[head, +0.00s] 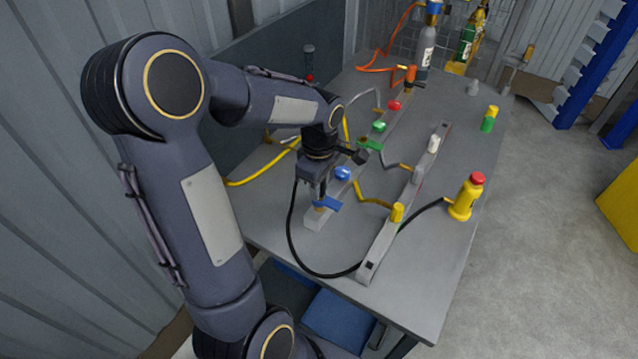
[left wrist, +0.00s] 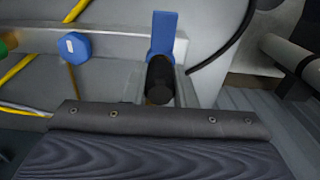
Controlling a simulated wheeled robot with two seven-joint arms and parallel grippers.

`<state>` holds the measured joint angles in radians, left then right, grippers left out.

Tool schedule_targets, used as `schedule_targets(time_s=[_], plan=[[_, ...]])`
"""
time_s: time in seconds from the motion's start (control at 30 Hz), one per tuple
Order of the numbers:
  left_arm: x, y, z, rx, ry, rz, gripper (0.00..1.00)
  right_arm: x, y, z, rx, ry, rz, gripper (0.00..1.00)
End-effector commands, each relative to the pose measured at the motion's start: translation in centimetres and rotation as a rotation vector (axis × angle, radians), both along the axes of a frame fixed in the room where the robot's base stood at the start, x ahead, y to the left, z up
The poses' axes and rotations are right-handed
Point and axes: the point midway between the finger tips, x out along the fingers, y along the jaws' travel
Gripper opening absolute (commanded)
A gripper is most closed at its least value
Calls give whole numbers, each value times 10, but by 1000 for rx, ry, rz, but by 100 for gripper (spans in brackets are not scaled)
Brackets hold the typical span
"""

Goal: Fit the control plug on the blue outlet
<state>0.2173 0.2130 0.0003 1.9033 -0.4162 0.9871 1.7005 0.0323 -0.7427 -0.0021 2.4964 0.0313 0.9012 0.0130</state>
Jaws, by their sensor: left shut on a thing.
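My left gripper (head: 319,192) points down over the near end of the grey rail on the bench, shut on the dark control plug (left wrist: 160,82). The plug shows as a black cylinder in the left wrist view. A black cable runs from it to the yellow control box with a red button (head: 465,198). The blue lever (head: 328,203), also in the left wrist view (left wrist: 163,34), is right beside the plug at the blue outlet. A blue knob (head: 343,173) sits just behind on the rail. The outlet's mouth is hidden, so I cannot tell whether the plug touches it. My right gripper is out of view.
Green (head: 379,126) and red (head: 394,105) knobs stand farther along the rail. A second grey rail (head: 376,252) with hoses lies to the right. The cable loops low across the bench front. Gas cylinders (head: 425,48) stand at the back. The bench's right side is mostly free.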

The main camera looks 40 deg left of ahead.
Motion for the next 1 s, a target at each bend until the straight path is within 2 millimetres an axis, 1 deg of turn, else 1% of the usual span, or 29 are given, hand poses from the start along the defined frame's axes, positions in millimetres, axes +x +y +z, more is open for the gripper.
schedule_targets(time_s=[0.1, 0.3, 0.33, 0.5, 0.53, 0.77, 0.83, 0.93, 1.0], plan=[[0, 0, -4, 0, 2, 0, 1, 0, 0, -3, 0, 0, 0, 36], [-1, 0, -3, 0, 3, 0, 1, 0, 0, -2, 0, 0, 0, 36], [-1, 0, -3, 0, 3, 0, 26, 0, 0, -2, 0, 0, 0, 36], [-1, 0, -3, 0, 3, 0, 48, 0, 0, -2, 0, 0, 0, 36], [-1, 0, -3, 0, 2, 0, 50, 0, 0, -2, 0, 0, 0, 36], [0, 0, -3, 0, 2, 0, 50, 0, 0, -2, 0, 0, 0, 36], [0, 0, 0, 0, 0, 0, 50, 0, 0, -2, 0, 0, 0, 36], [1, 0, 11, 1, -3, 0, 50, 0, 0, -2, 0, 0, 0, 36], [0, 0, 23, 1, -4, 0, 50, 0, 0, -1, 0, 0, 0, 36]])
